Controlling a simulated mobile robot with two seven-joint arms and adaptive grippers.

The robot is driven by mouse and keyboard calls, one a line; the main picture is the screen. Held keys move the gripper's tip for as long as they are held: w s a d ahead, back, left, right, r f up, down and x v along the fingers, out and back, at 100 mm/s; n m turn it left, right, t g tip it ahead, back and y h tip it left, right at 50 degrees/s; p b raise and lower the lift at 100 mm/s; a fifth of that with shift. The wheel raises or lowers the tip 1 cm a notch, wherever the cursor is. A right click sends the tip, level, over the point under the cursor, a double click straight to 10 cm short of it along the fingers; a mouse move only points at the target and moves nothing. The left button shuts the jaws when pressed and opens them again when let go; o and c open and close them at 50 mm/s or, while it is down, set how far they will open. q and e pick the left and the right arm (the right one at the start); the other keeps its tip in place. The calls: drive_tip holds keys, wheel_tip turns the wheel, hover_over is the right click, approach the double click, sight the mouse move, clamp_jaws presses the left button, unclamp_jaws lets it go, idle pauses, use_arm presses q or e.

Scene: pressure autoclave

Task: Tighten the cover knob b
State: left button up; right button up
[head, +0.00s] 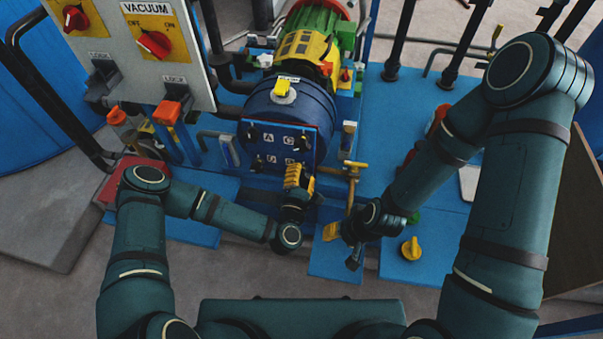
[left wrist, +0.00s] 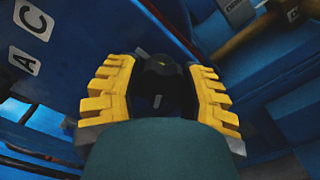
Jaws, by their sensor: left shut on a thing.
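The lower labels are too small or hidden to read surely. My left gripper (head: 297,178), with yellow finger pads, is at the cover's lower right. In the left wrist view my left gripper (left wrist: 160,95) is shut with its fingers on both sides of a black knob (left wrist: 158,75); that knob's label does not show. Labels A and C (left wrist: 33,20) show at the left there. My right gripper (head: 345,245) is open and empty, lower right of the cover.
A panel with red VACUUM switches (head: 153,44) stands at the upper left. A brass valve pipe (head: 353,180) runs close to the cover's right. A yellow knob (head: 411,248) sits on the blue base (head: 440,262) right of my right gripper. Dark posts stand behind.

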use_arm(q)
drive_tip(key=shift+m, duration=0.3)
drive_tip(key=m+p, duration=0.2)
drive_tip(key=m, duration=0.3)
drive_tip(key=shift+w+r+m, duration=0.1)
drive_tip(key=shift+r+m, duration=0.05)
drive_tip(key=shift+m, duration=0.15)
drive_tip(key=m+p, duration=0.2)
drive_tip(key=m, duration=0.4)
drive_tip(key=shift+r, duration=0.1)
drive_tip(key=m+p, duration=0.2)
drive_tip(key=m, duration=0.4)
drive_tip(key=shift+w+m, duration=0.1)
drive_tip(key=shift+m, duration=0.2)
drive_tip(key=m, duration=0.3)
drive_tip(key=shift+r, duration=0.1)
drive_tip(key=shift+m+p, duration=0.35)
drive_tip(key=shift+m, duration=1.05)
